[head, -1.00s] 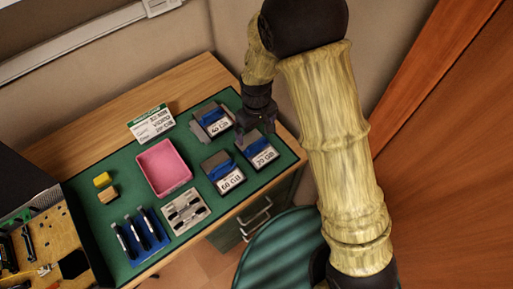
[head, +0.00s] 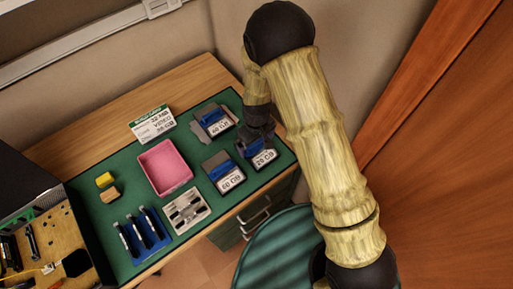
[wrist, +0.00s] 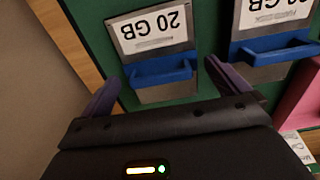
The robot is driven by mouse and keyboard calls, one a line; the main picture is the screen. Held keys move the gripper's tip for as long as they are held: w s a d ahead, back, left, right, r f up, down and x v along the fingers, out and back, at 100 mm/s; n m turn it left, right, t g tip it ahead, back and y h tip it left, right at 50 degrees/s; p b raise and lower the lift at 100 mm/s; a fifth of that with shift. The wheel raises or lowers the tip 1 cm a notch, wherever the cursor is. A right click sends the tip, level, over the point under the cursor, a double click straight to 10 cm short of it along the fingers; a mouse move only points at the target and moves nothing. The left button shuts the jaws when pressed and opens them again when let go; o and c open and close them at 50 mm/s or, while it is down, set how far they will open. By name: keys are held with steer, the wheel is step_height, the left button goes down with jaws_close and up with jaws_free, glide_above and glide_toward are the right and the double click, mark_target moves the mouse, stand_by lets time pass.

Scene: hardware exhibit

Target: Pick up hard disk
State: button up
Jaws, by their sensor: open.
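Three grey hard disks with white capacity labels rest in blue holders on the green mat (head: 205,143). They are the 20 GB disk (head: 264,159), the 60 GB disk (head: 230,181) and one at the back (head: 218,127) whose label looks like 40 GB. My gripper (head: 258,140) is at the 20 GB disk and partly hides its rear. In the wrist view, the open fingers (wrist: 166,85) stand on either side of the blue holder (wrist: 160,71) of the 20 GB disk (wrist: 153,28). They are empty, and whether they touch anything cannot be told.
A neighbouring disk (wrist: 272,18) lies close to the right finger in the wrist view. A teal stool (head: 285,255) stands in front.

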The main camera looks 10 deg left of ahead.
mark_target(256, 143)
steer(key=shift+f+p, duration=0.3)
steer(key=shift+f, duration=1.4)
steer(key=c, duration=0.5)
